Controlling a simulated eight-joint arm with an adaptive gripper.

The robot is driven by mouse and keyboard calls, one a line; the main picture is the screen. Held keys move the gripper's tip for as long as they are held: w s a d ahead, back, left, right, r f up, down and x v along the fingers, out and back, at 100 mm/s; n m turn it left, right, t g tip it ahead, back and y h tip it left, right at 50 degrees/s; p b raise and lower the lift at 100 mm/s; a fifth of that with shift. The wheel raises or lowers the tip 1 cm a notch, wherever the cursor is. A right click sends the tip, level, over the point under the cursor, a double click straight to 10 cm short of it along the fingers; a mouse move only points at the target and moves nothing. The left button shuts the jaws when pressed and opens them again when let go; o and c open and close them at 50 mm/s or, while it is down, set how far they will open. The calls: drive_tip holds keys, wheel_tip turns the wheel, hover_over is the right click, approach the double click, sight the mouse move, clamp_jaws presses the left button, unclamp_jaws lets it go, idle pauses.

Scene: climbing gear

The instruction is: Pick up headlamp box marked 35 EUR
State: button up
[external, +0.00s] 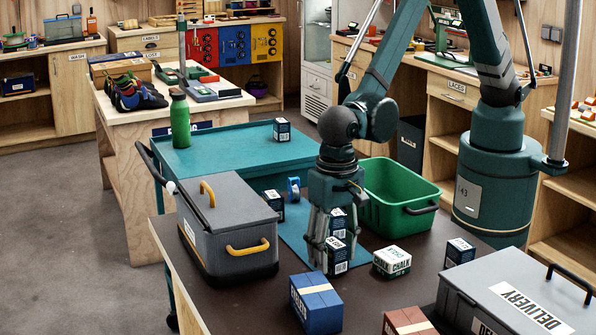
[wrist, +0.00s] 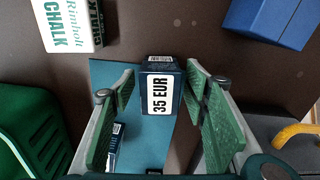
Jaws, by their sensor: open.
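The headlamp box marked 35 EUR (wrist: 158,95) is dark blue with a white label that faces the wrist camera. It lies between my two green-padded fingers, with a gap on each side. In the external view the box (external: 337,256) shows at the fingertips, partly overlapped by a finger. My gripper (external: 321,258) points down over the dark table and is open and empty; its fingertips (wrist: 163,89) flank the box in the wrist view. A similar dark box (external: 338,219) is just behind; it shows partly behind the left finger in the wrist view (wrist: 115,138).
A chalk box (external: 392,262), a blue box (external: 316,303) and another small dark box (external: 460,252) stand nearby. A grey toolbox (external: 228,225) is left, a green bin (external: 400,195) behind right, and a grey delivery case (external: 515,290) front right. A blue mat (external: 292,228) lies under the boxes' area.

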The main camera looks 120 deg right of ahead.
sight(335, 243)
drive_tip(key=shift+c, duration=0.7)
drive_tip(key=c, duration=0.9)
drive_tip(key=shift+r, duration=0.1)
drive_tip(key=shift+r+p, duration=0.55)
drive_tip(key=shift+r, duration=4.35)
